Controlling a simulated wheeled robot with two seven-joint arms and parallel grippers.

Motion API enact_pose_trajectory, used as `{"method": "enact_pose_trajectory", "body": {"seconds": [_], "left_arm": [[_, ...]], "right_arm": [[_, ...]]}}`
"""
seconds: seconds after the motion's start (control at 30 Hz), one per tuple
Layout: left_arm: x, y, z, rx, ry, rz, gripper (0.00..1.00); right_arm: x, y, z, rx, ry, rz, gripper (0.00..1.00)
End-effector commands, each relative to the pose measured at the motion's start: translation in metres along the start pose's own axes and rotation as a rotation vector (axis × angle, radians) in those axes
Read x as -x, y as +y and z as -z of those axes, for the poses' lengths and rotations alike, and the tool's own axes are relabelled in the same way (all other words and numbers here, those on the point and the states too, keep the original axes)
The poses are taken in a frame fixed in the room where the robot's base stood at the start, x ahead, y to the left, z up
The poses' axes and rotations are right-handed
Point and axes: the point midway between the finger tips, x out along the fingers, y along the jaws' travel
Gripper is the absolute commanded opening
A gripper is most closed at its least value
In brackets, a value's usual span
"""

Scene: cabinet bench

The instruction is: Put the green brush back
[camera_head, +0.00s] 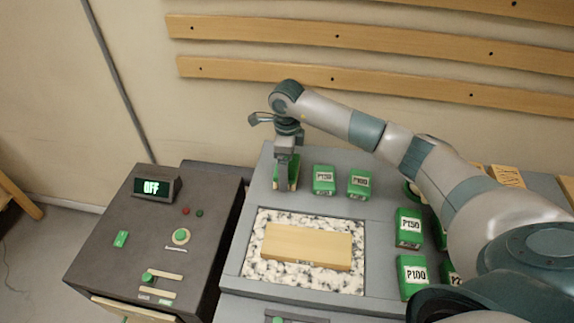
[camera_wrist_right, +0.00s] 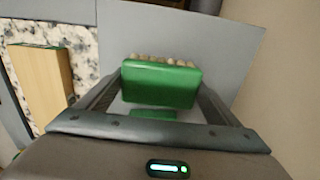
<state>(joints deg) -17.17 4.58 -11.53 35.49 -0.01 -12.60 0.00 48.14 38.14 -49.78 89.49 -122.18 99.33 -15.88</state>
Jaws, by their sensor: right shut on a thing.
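The green brush (camera_wrist_right: 160,84), with tan bristles along its far edge, sits between the fingers of my right gripper (camera_wrist_right: 158,100) in the wrist view. In the head view my right gripper (camera_head: 285,178) points down at the back left part of the grey bench top, shut on the brush. The brush is mostly hidden there, with only a green edge showing beside the fingers. I cannot tell whether it touches the bench. My left gripper is not in view.
Two green labelled blocks (camera_head: 324,180) stand right of the gripper. More green blocks (camera_head: 409,228) stand at the right, partly behind my arm. A wooden block (camera_head: 306,246) lies on a speckled panel (camera_head: 258,268) in front. A dark control box (camera_head: 140,225) reading OFF stands left.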

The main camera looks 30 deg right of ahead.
Motion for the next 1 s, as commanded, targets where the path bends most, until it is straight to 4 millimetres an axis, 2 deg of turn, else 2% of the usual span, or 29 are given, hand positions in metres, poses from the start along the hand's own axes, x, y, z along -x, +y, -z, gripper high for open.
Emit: {"method": "enact_pose_trajectory", "body": {"seconds": [0.1,0.5,0.53,0.57,0.6,1.0], "left_arm": [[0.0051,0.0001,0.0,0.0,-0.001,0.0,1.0],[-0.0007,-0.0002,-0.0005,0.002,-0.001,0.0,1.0],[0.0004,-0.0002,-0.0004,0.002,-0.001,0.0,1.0],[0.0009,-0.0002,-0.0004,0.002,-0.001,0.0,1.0],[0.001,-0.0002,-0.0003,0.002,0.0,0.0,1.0],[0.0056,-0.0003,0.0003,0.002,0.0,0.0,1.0]], "right_arm": [[-0.0062,-0.0002,0.0001,0.0,-0.001,0.0,0.65],[-0.0118,-0.0004,0.0001,0.0,-0.001,0.002,0.65],[-0.0109,-0.0003,0.0001,0.0,0.0,0.001,0.91],[-0.0104,-0.0003,0.0002,0.0,0.0,0.001,0.98],[-0.0104,-0.0003,0.0002,0.0,0.0,0.001,1.0],[-0.0055,-0.0002,0.0,0.0,-0.001,0.001,1.0]]}}
